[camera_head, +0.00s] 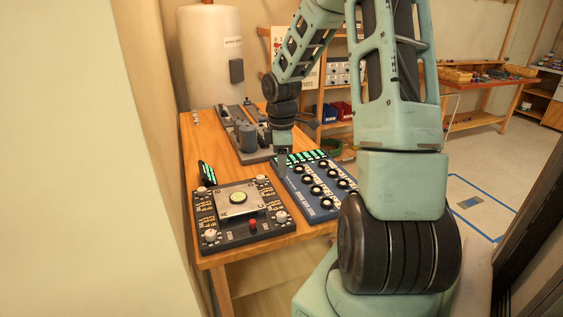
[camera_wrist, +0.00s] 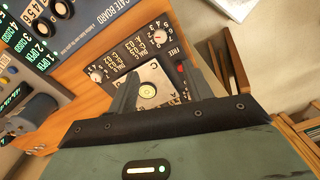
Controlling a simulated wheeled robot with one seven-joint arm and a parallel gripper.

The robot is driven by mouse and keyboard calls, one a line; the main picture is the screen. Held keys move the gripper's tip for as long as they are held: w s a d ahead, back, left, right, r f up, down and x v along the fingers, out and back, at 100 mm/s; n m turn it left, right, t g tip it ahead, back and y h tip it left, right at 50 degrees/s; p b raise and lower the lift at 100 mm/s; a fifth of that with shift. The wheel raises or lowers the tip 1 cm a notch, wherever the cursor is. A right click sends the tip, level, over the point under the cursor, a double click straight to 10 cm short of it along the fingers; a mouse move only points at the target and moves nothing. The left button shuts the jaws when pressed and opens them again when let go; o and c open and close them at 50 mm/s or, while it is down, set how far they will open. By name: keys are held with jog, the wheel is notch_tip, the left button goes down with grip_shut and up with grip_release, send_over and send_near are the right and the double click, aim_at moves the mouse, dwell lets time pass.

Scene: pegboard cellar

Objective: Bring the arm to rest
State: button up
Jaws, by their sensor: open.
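My arm reaches over a wooden table (camera_head: 262,252) in the head view. My gripper (camera_head: 282,163) hangs at its end, above the table, near the far left corner of a blue panel with several black knobs (camera_head: 318,192). In the wrist view my gripper (camera_wrist: 160,72) has its two fingers spread apart with nothing held between them. Beyond the fingers lies a black control board (camera_head: 245,233) with a pale plate and a round green-yellow disc (camera_head: 237,197). The board also shows in the wrist view (camera_wrist: 128,62). The exact gap between gripper and panel cannot be told.
A grey machine (camera_head: 244,135) stands at the table's back, close to my gripper. A white tank (camera_head: 210,57) and a shelf with bins (camera_head: 342,110) are behind. A wall fills the left. Open floor with blue tape (camera_head: 470,203) lies to the right.

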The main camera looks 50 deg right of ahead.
dwell(0.4)
jog(key=a+r, duration=0.3)
jog(key=a, duration=2)
jog(key=s+a+r, duration=0.2)
jog(key=s+a, duration=1.5)
jog(key=a, duration=0.1)
jog(key=shift+s+m+b, duration=0.3)
jog(key=shift+b, duration=0.1)
